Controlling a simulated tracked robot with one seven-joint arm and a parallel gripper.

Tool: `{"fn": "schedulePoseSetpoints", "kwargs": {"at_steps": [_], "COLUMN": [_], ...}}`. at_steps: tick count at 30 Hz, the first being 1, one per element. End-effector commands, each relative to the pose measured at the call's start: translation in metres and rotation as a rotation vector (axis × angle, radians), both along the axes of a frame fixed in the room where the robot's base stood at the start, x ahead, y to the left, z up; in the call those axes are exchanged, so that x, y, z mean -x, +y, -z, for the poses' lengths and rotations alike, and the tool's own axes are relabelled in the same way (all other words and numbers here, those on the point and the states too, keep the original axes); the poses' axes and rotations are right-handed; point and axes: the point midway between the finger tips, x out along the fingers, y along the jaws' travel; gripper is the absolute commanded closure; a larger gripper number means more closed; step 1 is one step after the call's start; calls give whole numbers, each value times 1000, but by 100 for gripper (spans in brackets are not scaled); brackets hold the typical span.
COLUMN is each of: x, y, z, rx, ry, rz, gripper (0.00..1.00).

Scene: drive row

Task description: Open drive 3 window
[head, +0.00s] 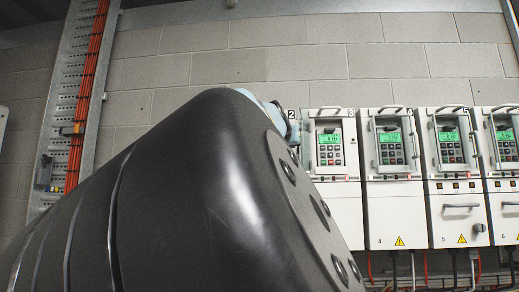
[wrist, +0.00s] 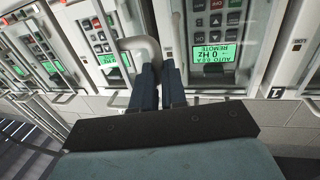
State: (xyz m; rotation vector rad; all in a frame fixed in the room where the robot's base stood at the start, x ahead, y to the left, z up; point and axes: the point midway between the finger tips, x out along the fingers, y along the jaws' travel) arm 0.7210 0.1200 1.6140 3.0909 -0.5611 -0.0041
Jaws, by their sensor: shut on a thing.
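Drive 3 (head: 342,200), marked by a 3 at its upper right, stands at the left of the visible row in the head view. Its green-lit panel shows and a pale bar handle (head: 325,111) tops its front. My gripper (head: 291,125) is mostly hidden behind my arm, at the drive's upper left. In the wrist view, which is upside down, the dark fingers (wrist: 160,75) are closed on a pale grey window handle (wrist: 139,46) between two drive panels. I cannot tell clearly which drive this handle belongs to. The lit screen (wrist: 215,55) beside it reads AUTO, REMOTE, 0 Hz.
Drive 4 (head: 388,218), drive 5 (head: 452,222) and drive 6 (head: 508,210) continue the row rightward, with protruding handles. A cable tray (head: 62,75) with orange cables climbs the block wall at left. My arm covers the lower middle of the head view.

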Motion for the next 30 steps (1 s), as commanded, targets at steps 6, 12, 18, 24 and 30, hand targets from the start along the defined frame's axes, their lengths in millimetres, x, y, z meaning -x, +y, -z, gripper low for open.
{"fn": "schedulePoseSetpoints", "kwargs": {"at_steps": [6,12,18,24,30], "x": [0,0,0,0,0], "y": [3,2,2,2,3], "z": [-1,-2,-2,-1,-1], "rx": [1,1,1,1,1], "ry": [-2,-3,-4,-2,-2], "rz": [1,1,1,1,1], "gripper": [100,100,78,63,63]}}
